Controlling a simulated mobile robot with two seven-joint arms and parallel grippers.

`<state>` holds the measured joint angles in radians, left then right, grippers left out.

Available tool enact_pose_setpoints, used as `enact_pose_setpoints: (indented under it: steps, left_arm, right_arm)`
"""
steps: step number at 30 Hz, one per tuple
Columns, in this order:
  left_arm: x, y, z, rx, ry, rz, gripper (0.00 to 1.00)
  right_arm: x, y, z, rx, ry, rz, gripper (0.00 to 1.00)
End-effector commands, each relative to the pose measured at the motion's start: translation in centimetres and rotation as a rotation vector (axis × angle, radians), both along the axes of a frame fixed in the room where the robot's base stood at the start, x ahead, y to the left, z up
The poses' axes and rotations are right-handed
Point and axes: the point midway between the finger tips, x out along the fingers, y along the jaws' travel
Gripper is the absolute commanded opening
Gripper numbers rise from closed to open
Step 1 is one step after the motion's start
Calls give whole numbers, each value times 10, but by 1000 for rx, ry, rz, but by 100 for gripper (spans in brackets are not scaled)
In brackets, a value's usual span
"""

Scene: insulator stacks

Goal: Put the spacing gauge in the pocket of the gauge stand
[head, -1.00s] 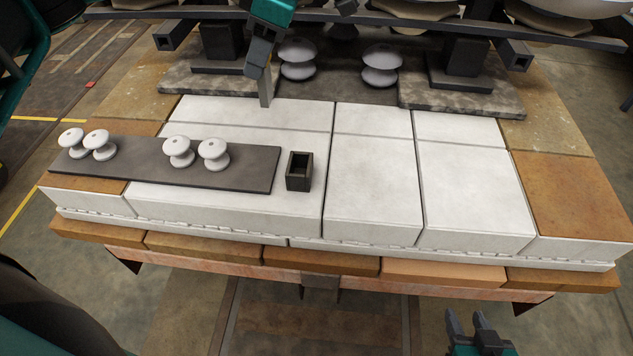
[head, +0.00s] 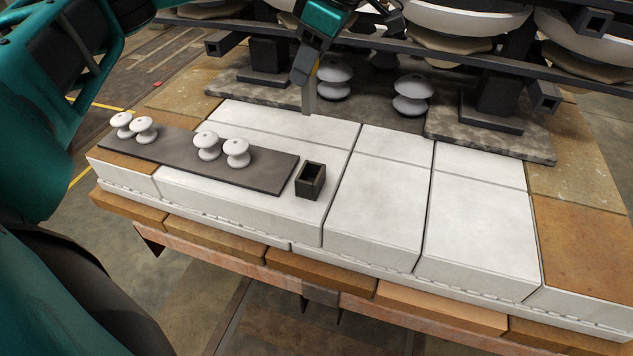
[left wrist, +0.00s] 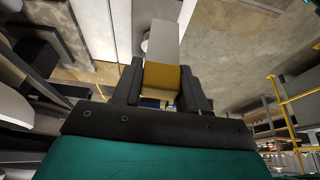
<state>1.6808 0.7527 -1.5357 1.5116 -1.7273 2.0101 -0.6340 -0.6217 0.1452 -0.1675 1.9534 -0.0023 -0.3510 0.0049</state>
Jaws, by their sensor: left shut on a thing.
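The spacing gauge (head: 309,98) is a flat grey bar with a yellow band at its upper end. My left gripper (head: 306,72) is shut on it, and the bar hangs down over the back of the white blocks. In the left wrist view the gauge (left wrist: 163,45) sticks out from between the fingers (left wrist: 160,88), the yellow part between them. The gauge stand (head: 317,190) is a small dark box with an open pocket on top. It stands on the white surface, nearer the front than the gauge, with nothing seen in its pocket. My right gripper is out of view.
A dark plate (head: 180,158) with several white insulators lies left of the stand. Grey insulators (head: 411,95) stand behind on dark ground. Dark rails (head: 480,66) and large discs cross the back. The white blocks (head: 385,200) right of the stand are clear.

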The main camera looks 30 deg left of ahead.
Motion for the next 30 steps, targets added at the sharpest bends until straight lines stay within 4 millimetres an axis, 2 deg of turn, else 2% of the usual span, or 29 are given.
enact_pose_setpoints:
  steps: [9, 15, 18, 26, 30]
  left_arm:
    - [-2, 0, -84, -2, 8, -1, 9]
    - [-1, 0, -128, 1, 4, 1, 9]
    - [-1, 0, -144, 0, 4, 1, 9]
    - [-1, 0, -164, 1, 3, 1, 9]
    - [-1, 0, -186, 1, 4, 1, 9]
  right_arm:
    - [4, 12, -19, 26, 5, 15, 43]
    - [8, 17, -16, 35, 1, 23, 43]
    - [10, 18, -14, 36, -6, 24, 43]
    - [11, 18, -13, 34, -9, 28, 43]
    - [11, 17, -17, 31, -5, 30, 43]
